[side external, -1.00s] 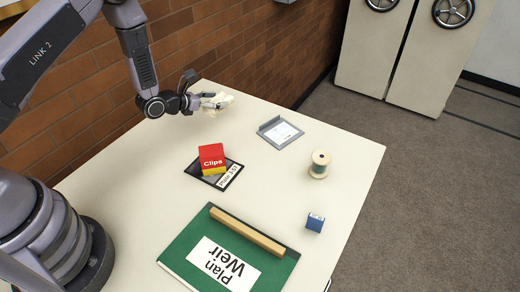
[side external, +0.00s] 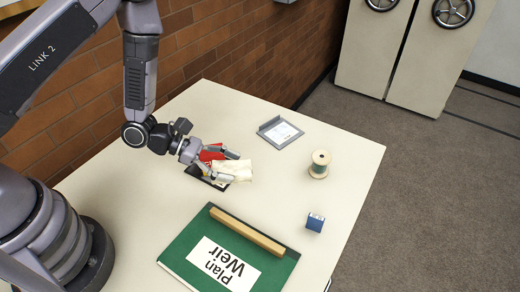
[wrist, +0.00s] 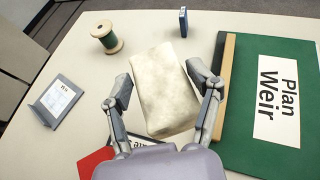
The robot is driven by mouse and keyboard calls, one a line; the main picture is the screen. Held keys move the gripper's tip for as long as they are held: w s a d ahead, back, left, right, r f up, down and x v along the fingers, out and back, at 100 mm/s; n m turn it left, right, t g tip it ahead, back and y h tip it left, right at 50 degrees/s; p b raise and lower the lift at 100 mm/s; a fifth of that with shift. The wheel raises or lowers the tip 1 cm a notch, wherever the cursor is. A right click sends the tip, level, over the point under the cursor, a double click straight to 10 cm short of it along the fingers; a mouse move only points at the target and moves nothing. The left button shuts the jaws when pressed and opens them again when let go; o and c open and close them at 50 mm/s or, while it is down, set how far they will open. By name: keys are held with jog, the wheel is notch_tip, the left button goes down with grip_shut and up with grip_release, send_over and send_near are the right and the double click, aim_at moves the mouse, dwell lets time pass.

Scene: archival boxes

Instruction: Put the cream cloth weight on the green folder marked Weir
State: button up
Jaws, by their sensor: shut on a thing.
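The cream cloth weight (side external: 234,170) is held between the fingers of my gripper (side external: 234,168), above the table. In the wrist view the cloth weight (wrist: 164,90) is a pale block between the two fingers of my gripper (wrist: 164,92). The green folder (side external: 185,250) marked Plan Weir lies flat nearer the camera, with a wooden bar (side external: 246,231) along its far edge. In the wrist view the folder (wrist: 240,135) is just right of my gripper, and its bar (wrist: 227,75) shows beside the right finger.
A red Clips box (side external: 210,154) on a dark tray (side external: 194,170) is partly hidden behind my gripper. A grey framed card (side external: 281,131), a green thread spool (side external: 320,164) and a small blue box (side external: 315,222) stand to the right. The table between them is clear.

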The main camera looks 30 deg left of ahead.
aim_at(227, 257)
jog(key=s+d+f+m+g+h, duration=0.1)
jog(key=s+d+m+g, duration=0.65)
jog(key=s, duration=0.45)
jog(key=shift+g, duration=0.35)
notch_tip(227, 257, down, 8)
jog(key=shift+s+a+f, duration=0.1)
jog(key=shift+s+a, duration=0.05)
jog(key=o, duration=1.3)
jog(key=shift+f, duration=0.1)
